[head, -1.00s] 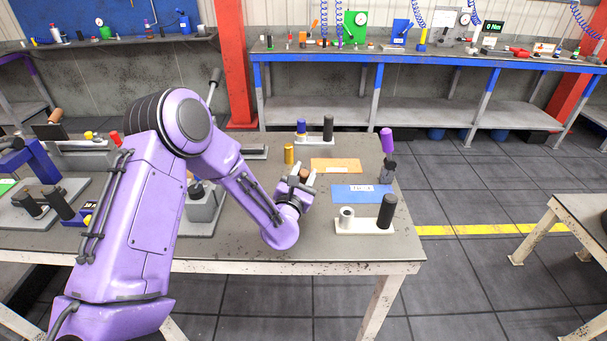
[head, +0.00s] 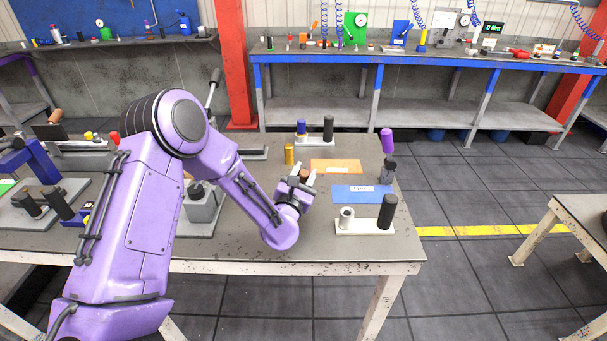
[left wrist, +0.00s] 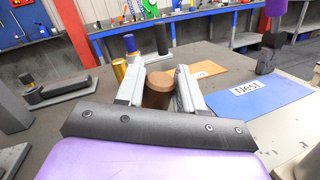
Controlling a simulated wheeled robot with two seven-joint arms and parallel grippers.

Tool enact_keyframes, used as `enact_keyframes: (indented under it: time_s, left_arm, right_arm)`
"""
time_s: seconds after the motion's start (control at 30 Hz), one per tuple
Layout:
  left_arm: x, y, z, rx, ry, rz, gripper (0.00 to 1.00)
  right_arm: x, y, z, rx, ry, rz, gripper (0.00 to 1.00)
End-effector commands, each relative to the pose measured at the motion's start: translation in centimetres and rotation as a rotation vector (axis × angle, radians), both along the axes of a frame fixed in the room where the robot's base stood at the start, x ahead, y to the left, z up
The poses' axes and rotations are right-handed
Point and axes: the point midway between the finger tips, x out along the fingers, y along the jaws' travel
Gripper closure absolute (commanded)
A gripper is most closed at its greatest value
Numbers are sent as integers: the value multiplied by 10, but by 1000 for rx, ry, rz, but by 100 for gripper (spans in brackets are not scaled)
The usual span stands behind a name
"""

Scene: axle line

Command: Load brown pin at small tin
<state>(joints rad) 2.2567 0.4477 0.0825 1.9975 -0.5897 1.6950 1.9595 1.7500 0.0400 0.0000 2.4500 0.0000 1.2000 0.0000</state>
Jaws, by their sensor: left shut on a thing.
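My left gripper (head: 304,174) is above the right part of the near table, its fingers on either side of a brown pin (head: 304,176). In the left wrist view the brown pin (left wrist: 159,84) stands upright between the fingertips of the gripper (left wrist: 160,72), its round top showing. A small pale grey, tin-like hollow cylinder (head: 346,217) stands on a white base to the right and nearer. I cannot tell for sure that it is the small tin. My right gripper is not in view.
A black post (head: 387,211) shares the white base. A blue mat (head: 358,194) and an orange mat (head: 336,166) lie flat nearby. A gold cylinder (head: 289,154) stands behind the gripper. A purple-handled tool (head: 387,143) stands at the right edge.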

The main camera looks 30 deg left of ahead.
Motion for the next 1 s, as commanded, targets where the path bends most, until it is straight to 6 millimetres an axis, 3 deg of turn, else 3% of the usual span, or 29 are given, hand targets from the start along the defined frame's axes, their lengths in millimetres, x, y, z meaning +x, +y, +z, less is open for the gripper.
enact_keyframes:
  time_s: [0.07,0.73,1.0]
  left_arm:
    - [-3,-1,-4,-1,16,-3,96]
    - [-1,0,66,-1,4,0,96]
    - [-1,0,68,0,4,-1,96]
  right_arm:
    - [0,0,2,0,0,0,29]
    - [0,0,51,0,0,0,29]
    - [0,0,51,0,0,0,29]
